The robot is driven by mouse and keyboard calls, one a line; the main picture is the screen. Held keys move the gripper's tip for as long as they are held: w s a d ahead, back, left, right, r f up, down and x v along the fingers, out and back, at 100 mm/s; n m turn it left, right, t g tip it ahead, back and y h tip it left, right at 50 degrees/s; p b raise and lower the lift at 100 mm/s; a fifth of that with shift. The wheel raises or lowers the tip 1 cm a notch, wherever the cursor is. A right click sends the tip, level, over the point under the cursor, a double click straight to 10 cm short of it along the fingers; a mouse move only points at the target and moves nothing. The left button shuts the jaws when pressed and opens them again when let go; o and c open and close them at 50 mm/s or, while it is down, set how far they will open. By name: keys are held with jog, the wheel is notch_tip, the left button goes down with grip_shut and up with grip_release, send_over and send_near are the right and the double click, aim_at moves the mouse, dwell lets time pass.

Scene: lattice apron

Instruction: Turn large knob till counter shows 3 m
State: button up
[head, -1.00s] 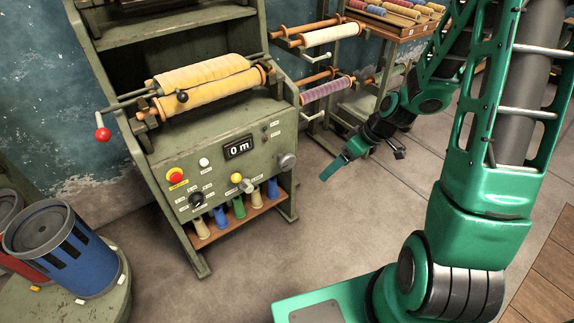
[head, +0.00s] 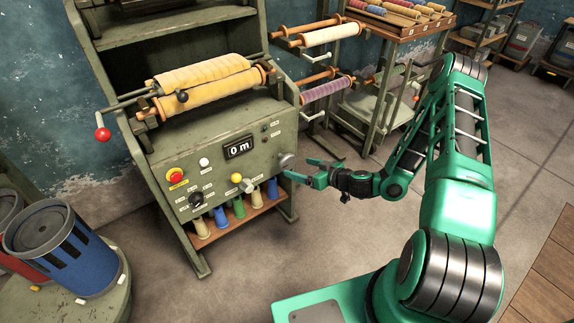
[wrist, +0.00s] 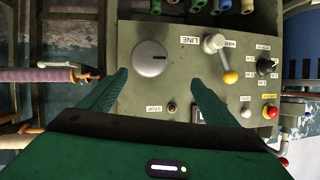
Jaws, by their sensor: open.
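The large knob (head: 287,161) is a round grey knob at the right end of the machine's front panel. The counter (head: 239,147) on the panel reads 0 m. My gripper (head: 296,169) is open, its green fingers pointing at the knob from the right. In the wrist view the fingertips (wrist: 159,76) are spread on either side below the knob. I cannot tell whether either finger touches it.
The panel also bears a red button (head: 175,175), a yellow-tipped lever (head: 237,178), a black knob (head: 196,200) and a white button (head: 204,162). A yellow roll (head: 205,85) lies above. A rack with a purple roll (head: 326,90) stands behind my arm. Blue drum (head: 65,250) stands left.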

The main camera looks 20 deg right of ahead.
aim_at(289, 164)
jog(key=shift+m+t+h, duration=0.6)
jog(key=shift+m, duration=0.1)
jog(key=x, duration=0.4)
jog(key=d+f+x, duration=0.1)
jog(key=x, duration=0.2)
jog(key=f+x, duration=0.1)
jog(key=x, duration=0.3)
jog(key=shift+w+d, duration=0.1)
jog(key=shift+w, duration=0.05)
jog(key=shift+f, duration=0.1)
jog(key=c, duration=1.1)
